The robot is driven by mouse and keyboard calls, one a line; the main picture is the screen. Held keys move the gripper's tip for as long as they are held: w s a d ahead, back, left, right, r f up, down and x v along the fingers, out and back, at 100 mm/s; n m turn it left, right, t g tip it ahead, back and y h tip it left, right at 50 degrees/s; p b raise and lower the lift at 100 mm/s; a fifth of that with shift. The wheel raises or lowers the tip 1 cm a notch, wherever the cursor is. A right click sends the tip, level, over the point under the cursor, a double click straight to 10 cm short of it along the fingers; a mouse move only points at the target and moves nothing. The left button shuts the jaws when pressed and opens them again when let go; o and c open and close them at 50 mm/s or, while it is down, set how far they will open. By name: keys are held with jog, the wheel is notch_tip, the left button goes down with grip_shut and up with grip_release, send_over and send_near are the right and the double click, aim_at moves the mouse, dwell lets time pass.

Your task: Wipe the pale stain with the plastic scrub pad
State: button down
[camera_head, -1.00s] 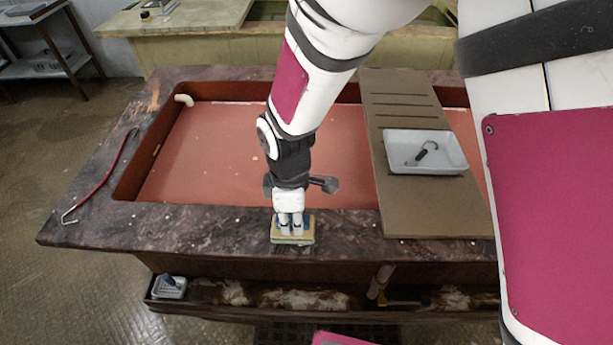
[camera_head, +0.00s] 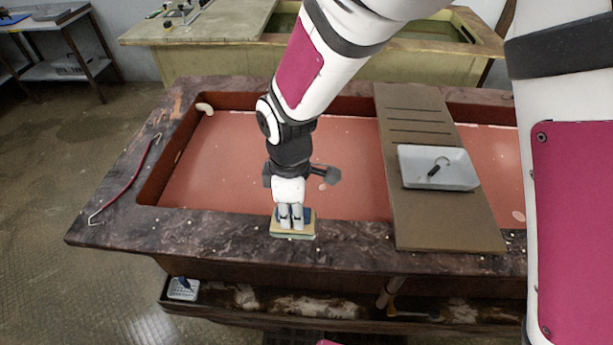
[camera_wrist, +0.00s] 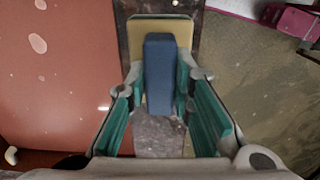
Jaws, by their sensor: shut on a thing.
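The plastic scrub pad (camera_head: 306,236) is a yellow block with a greenish underside and a blue grip (camera_wrist: 160,75). My gripper (camera_head: 291,221) points down and is shut on the blue grip, its green-lined fingers on both sides in the wrist view (camera_wrist: 163,95). The pad is at the dark marbled front rim (camera_head: 190,232) of the red basin; I cannot tell whether it touches. Pale oval spots (camera_wrist: 38,43) show on the red basin floor in the wrist view, and one pale spot (camera_head: 519,216) shows at the right in the head view. Which is the task's stain is unclear.
A brown board (camera_head: 440,225) lies across the basin to the right, bearing a white tray (camera_head: 460,180) with a small dark hook-like thing. A red rod (camera_head: 127,180) lies on the left rim. A white basket (camera_head: 183,289) sits on the low shelf. The rim left of my gripper looks clear.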

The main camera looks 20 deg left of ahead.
jog(key=shift+r+p, duration=0.35)
jog(key=shift+r, duration=0.65)
